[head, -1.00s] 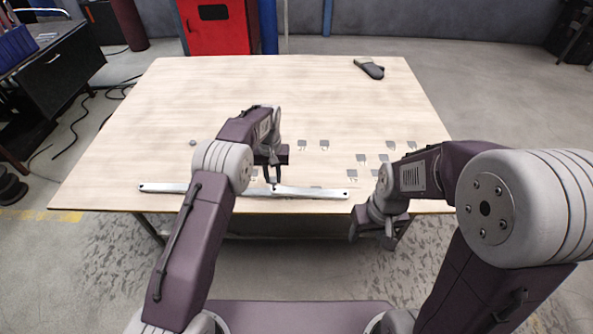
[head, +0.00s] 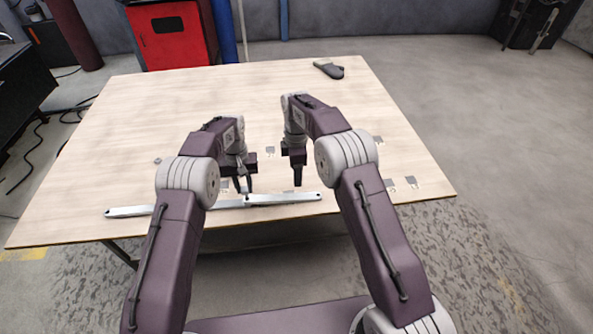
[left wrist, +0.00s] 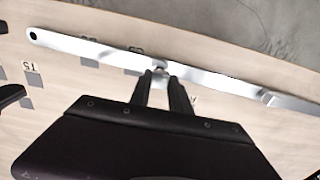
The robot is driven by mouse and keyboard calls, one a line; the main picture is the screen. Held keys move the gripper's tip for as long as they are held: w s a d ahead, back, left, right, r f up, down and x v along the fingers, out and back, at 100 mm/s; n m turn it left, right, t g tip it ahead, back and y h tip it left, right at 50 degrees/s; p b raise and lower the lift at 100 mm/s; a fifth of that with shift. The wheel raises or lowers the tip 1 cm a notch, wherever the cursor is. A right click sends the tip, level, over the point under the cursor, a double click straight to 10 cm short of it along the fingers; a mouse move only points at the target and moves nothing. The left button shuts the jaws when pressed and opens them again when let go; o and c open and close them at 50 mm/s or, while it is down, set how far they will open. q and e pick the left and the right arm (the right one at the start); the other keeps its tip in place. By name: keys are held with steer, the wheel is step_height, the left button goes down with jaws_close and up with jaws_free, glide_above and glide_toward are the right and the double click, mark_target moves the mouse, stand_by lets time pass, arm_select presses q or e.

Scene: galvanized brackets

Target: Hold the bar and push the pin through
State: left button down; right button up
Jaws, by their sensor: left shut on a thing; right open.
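The long silver bar (head: 283,198) lies near the table's front edge, with a dark hole at each end in the head view. It also crosses the top of the left wrist view (left wrist: 100,51), with a step towards its right end. My left gripper (head: 245,190) is shut on the bar near its middle; in the left wrist view its fingertips (left wrist: 160,72) meet at the bar's edge, around a small bright part. My right gripper (head: 297,172) is open and empty, just behind the bar's right half. I cannot make out a pin for certain.
The pale wooden table (head: 120,150) has several grey square marks on it. A small grey round thing (head: 157,161) lies at the left. A dark grey object (head: 329,69) lies at the back. A red cabinet (head: 172,35) stands behind. The table's middle back is clear.

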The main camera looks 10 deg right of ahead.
mark_target(297, 196)
step_height(297, 196, down, 12)
steer(key=shift+r, duration=0.1)
jaws_close()
stand_by(0.3)
arm_select(q)
steer(key=shift+f, duration=1.7)
stand_by(1.5)
steer(key=c, duration=1.1)
jaws_free()
steer(key=shift+c, duration=0.2)
